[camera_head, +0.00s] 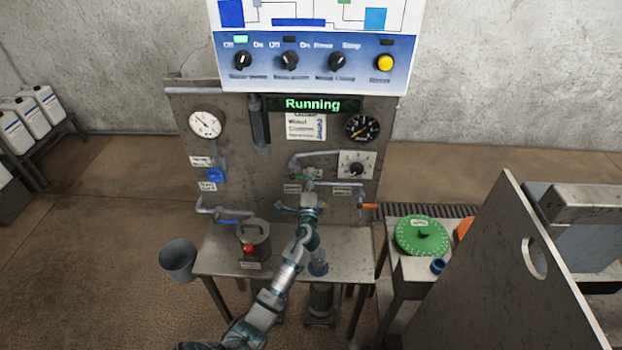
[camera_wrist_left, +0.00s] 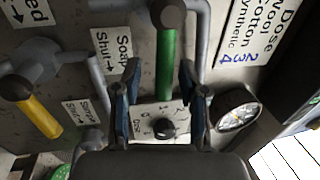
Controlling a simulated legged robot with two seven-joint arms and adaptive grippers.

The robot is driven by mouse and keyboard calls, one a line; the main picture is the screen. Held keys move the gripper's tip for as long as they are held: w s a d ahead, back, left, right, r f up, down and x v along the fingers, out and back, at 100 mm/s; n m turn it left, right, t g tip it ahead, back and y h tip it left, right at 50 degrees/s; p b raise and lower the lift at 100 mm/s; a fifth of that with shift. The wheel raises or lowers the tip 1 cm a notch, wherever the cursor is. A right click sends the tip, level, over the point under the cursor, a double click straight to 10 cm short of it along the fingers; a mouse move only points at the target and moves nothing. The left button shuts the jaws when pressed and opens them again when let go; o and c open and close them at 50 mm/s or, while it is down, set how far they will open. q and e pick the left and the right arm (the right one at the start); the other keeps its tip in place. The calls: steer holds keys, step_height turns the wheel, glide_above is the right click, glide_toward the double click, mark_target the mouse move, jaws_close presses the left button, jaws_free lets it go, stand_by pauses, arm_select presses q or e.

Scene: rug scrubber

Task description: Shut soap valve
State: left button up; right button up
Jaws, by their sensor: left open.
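The soap valve has a green handle (camera_wrist_left: 167,65) hanging from a dark round pivot on a grey pipe. A label (camera_wrist_left: 110,52) beside it reads "Soap Shut" with an arrow. In the head view a bit of the green handle (camera_head: 313,176) shows just above my left gripper (camera_head: 311,196), on the middle of the metal panel. In the left wrist view my left gripper (camera_wrist_left: 158,68) is open, its fingers on either side of the green handle in the picture. I cannot tell whether they touch it. My right gripper is not in view.
An orange-yellow handle (camera_wrist_left: 38,115) with its own "Shut" label hangs beside the soap valve. A dial knob (camera_wrist_left: 164,128) and a gauge (camera_wrist_left: 237,112) are close by. A "Running" display (camera_head: 317,104) is lit above.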

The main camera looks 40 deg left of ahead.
arm_select(q)
steer(key=v, duration=1.1)
steer(key=shift+d, duration=0.25)
steer(key=shift+f, duration=0.1)
steer(key=b+v, duration=0.2)
steer(key=v, duration=0.7)
